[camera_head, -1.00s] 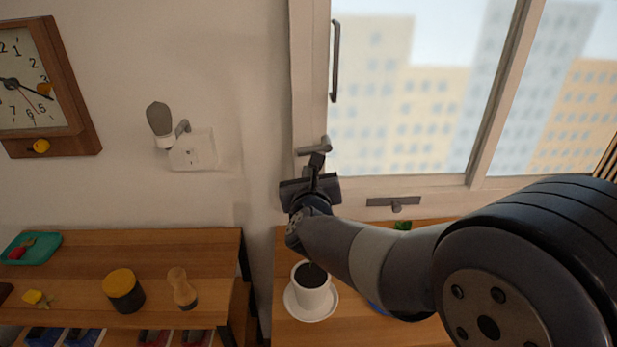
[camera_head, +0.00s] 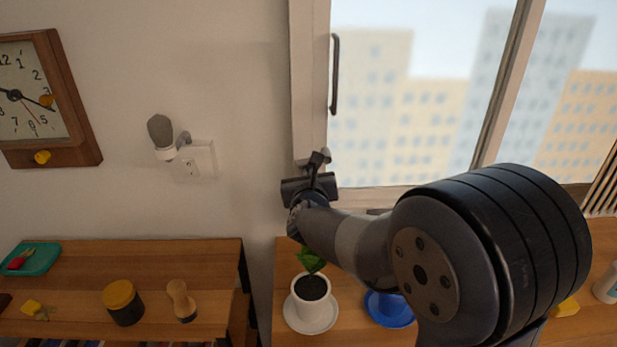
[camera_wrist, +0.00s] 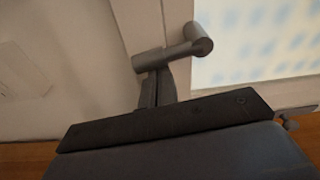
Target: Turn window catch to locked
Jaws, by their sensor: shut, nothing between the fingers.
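The grey window catch (camera_wrist: 180,52) is on the white window frame at the lower left corner of the pane. In the wrist view it is a short bar with rounded ends, slanting up to the right. My gripper (camera_wrist: 158,88) is shut and empty, with its fingertips just under the bar's left end; I cannot tell if they touch it. In the head view my gripper (camera_head: 319,159) is at the frame's lower left corner and hides most of the catch (camera_head: 326,153).
A long dark handle (camera_head: 335,75) stands upright on the window frame above. A second small lever (camera_wrist: 288,122) shows at the right of the wrist view. Below are a potted plant (camera_head: 311,297) on a saucer and a blue dish (camera_head: 390,312). A plug (camera_head: 160,135) is on the wall at left.

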